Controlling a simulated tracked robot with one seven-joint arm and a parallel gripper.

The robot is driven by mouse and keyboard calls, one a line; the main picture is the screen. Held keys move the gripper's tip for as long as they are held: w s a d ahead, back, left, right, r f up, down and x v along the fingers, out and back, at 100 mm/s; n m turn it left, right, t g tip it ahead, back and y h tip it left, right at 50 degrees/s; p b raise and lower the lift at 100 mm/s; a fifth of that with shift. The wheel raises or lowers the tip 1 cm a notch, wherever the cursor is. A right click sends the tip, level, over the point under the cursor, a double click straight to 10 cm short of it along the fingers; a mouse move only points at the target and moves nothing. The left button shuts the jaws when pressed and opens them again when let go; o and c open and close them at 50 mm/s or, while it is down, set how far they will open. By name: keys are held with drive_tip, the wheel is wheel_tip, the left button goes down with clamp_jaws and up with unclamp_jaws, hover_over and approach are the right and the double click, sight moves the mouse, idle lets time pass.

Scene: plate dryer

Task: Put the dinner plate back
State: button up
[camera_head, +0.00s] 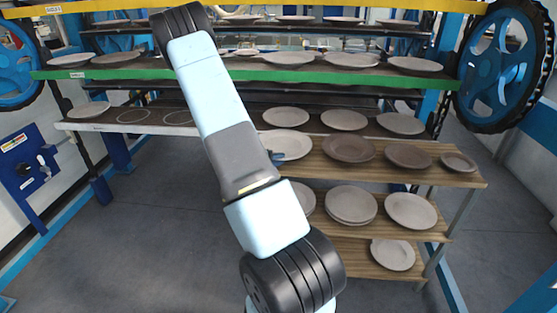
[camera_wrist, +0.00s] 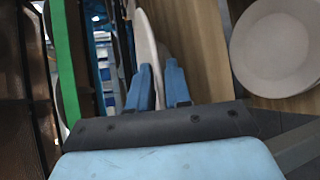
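In the wrist view a pale dinner plate (camera_wrist: 147,45) stands edge-on between the two blue fingers of my gripper (camera_wrist: 161,85). The fingers are closed about its rim. In the head view the pale plate (camera_head: 290,144) shows just right of my arm, by the top of the wooden rack. A blue bit of my gripper (camera_head: 275,156) shows at its left edge; the arm hides the rest.
The wooden rack (camera_head: 468,180) at the right holds several plates on its levels. The dryer's green-edged shelf (camera_head: 140,74) and yellow bar (camera_head: 110,5) run above. Black-tyred blue wheels (camera_head: 505,66) flank the dryer. Floor at lower left is clear.

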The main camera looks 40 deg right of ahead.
drive_tip(key=shift+o, duration=0.5)
drive_tip(key=shift+a+r, duration=0.1)
drive_tip(key=shift+a, duration=0.15)
drive_tip(key=v, duration=1)
drive_tip(key=s+a+r+t+y, duration=0.1)
drive_tip(key=s+a+r+y, duration=0.4)
drive_tip(key=s+a+r, duration=0.2)
drive_tip(key=s+a+r+m+t+y, duration=0.1)
drive_tip(key=s+a+r+y, duration=0.4)
drive_tip(key=a+r, duration=0.6)
drive_tip(key=s+a+r+m+t+y, duration=0.1)
drive_tip(key=s+a+r+t+y, duration=0.2)
drive_tip(key=r, duration=1)
drive_tip(key=s+a+y, duration=0.2)
drive_tip(key=s+a, duration=0.3)
drive_tip(key=a, duration=0.1)
drive_tip(key=shift+s+a, duration=0.3)
drive_tip(key=shift+a, duration=0.1)
drive_tip(key=shift+r, duration=0.1)
